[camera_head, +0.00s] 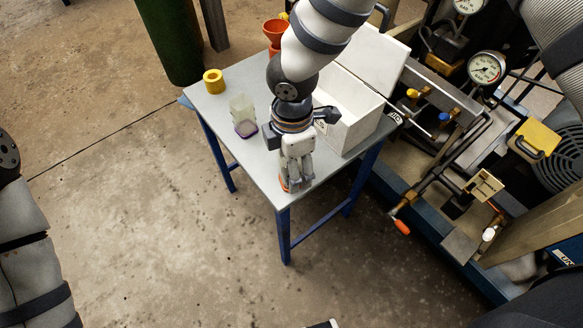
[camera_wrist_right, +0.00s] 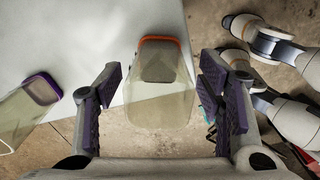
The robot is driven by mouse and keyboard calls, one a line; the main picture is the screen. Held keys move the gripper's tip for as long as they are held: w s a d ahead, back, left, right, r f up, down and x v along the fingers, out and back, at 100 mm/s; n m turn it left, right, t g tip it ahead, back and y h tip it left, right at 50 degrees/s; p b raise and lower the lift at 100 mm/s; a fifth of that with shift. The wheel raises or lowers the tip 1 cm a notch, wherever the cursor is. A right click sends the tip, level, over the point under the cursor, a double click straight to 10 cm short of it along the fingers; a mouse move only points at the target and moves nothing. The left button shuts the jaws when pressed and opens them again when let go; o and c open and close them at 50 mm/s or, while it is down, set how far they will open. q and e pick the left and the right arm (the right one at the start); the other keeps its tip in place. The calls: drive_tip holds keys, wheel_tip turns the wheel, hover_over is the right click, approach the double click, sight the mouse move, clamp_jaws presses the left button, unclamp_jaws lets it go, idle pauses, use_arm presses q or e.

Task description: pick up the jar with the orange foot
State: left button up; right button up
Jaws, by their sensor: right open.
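The jar with the orange foot (camera_wrist_right: 160,82) is clear and pale yellowish. In the right wrist view it lies between the two fingers, with a gap on each side. In the head view my right gripper (camera_head: 297,172) hides most of it at the table's near corner; only a bit of orange shows beside the fingers. My right gripper (camera_wrist_right: 160,92) is open, its purple-padded fingers on either side of the jar. A similar jar with a purple foot (camera_head: 243,115) stands further back on the table and shows at the left of the right wrist view (camera_wrist_right: 40,92). My left gripper is out of view.
The grey table (camera_head: 215,110) has blue legs. A white box with an open lid (camera_head: 350,115) stands right of my right gripper. Compressor machinery with a gauge (camera_head: 487,68) fills the right side.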

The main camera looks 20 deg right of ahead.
drive_tip(key=shift+f, duration=0.45)
drive_tip(key=c, duration=1.4)
drive_tip(key=shift+r, duration=0.1)
wheel_tip(320, 180, up, 3)
drive_tip(key=shift+w+r, duration=0.1)
drive_tip(key=shift+w, duration=0.05)
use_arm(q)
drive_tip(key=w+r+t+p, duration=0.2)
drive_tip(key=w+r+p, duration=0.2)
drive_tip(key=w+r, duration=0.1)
use_arm(e)
drive_tip(key=s+r, duration=0.3)
drive_tip(key=s, duration=0.1)
drive_tip(key=s+r, duration=0.3)
drive_tip(key=s, duration=0.2)
drive_tip(key=s+r, duration=0.4)
drive_tip(key=s, duration=0.1)
drive_tip(key=shift+s+d, duration=0.1)
drive_tip(key=shift+d, duration=0.1)
